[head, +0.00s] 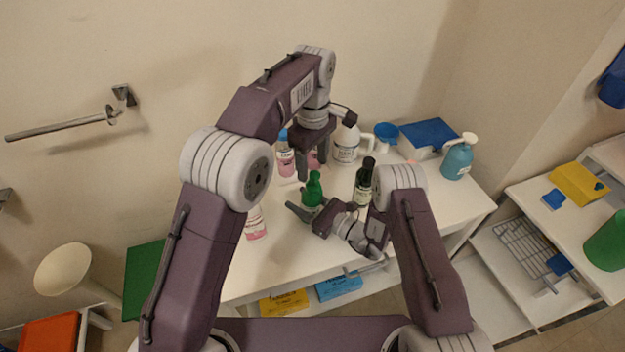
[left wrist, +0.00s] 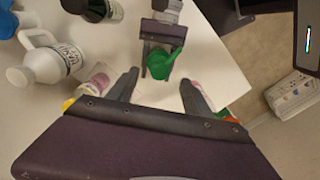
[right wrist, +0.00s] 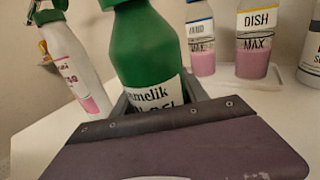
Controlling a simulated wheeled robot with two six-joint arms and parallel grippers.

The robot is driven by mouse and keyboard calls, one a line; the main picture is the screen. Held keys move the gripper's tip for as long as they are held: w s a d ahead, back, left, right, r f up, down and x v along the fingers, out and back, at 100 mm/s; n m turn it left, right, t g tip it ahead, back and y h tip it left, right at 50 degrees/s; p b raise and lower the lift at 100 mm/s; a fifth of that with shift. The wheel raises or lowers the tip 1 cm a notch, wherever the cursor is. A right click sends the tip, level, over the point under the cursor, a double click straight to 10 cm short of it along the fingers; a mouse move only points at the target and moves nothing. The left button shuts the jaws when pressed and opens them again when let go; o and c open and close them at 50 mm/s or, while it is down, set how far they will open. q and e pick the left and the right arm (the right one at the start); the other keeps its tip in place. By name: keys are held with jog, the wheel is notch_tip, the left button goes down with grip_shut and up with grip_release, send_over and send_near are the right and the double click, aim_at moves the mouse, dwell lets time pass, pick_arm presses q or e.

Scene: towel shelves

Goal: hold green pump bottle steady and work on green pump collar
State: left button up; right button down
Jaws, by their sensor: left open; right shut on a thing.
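The green pump bottle (head: 313,190) stands upright on the white table, its green collar (head: 314,175) at the top. My right gripper (head: 311,212) is shut around the bottle's body. In the right wrist view the bottle (right wrist: 145,45) fills the space between the fingers, its white label partly hidden and its top cut off. My left gripper (head: 313,166) is open and points down above the bottle, apart from it. In the left wrist view the bottle (left wrist: 162,64) is seen from above, just beyond the open left fingertips (left wrist: 158,86); collar details are unclear.
Pink soap bottles stand at the left (head: 256,224) and behind (head: 286,158). A dark green bottle (head: 363,182), a white jug (head: 346,146) and a teal pump bottle (head: 457,158) stand to the right. The table's front middle is clear.

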aim_at(313, 185)
pick_arm(q)
notch_tip(313, 185, down, 7)
jog(key=shift+r, duration=0.2)
pick_arm(e)
jog(key=shift+f, duration=0.1)
pick_arm(q)
jog(key=shift+c, duration=0.3)
grip_shut()
